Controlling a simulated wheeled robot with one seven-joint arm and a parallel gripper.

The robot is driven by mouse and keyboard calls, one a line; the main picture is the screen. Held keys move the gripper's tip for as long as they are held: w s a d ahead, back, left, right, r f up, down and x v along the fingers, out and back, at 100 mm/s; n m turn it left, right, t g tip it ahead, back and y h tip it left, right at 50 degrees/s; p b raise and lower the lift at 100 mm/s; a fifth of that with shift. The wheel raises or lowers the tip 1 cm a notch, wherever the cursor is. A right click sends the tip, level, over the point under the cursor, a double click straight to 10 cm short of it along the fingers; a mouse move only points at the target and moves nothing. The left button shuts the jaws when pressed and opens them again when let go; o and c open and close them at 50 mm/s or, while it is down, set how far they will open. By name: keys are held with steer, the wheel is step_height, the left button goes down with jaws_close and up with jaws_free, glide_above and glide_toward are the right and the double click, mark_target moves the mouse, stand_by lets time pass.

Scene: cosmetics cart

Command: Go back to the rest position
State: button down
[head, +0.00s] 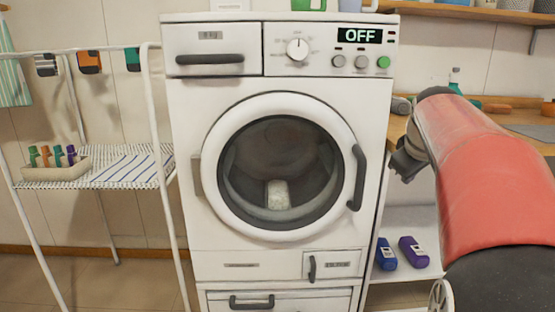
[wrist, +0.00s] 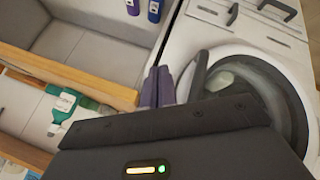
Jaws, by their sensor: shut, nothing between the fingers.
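My gripper (head: 405,160) is beside the right edge of the washing machine (head: 182,130), near the round door's handle (head: 357,178). It is partly hidden by my red arm in the head view. In the wrist view its two fingers (wrist: 158,88) are together with nothing between them. The machine's round door (head: 218,118) looks shut, and a pale item (head: 278,195) shows behind its glass. The display (head: 360,35) reads OFF. The machine also shows tilted in the wrist view (wrist: 215,30).
A drying rack (head: 150,110) with a tray of small colored items (head: 55,172) stands at left. A blue bottle (head: 386,253) and a purple bottle (head: 412,252) stand on a low shelf at right. A wooden counter (head: 500,103) lies behind my arm. A green bottle (wrist: 62,108) shows in the wrist view.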

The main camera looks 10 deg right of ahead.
steer(key=s+a+f+m+y, duration=0.1)
steer(key=s+a+f, duration=0.25)
steer(key=a, duration=0.35)
steer(key=s+a+f+y, duration=0.1)
steer(key=s+a+f, duration=0.1)
steer(key=s+a, duration=0.35)
steer(key=s+a+f+m+y, duration=0.1)
steer(key=s+a+f+m, duration=0.1)
steer(key=s+a+f, duration=0.9)
steer(key=shift+s+a+f+g+y, duration=0.35)
steer(key=shift+s+a, duration=0.2)
steer(key=shift+a, duration=0.5)
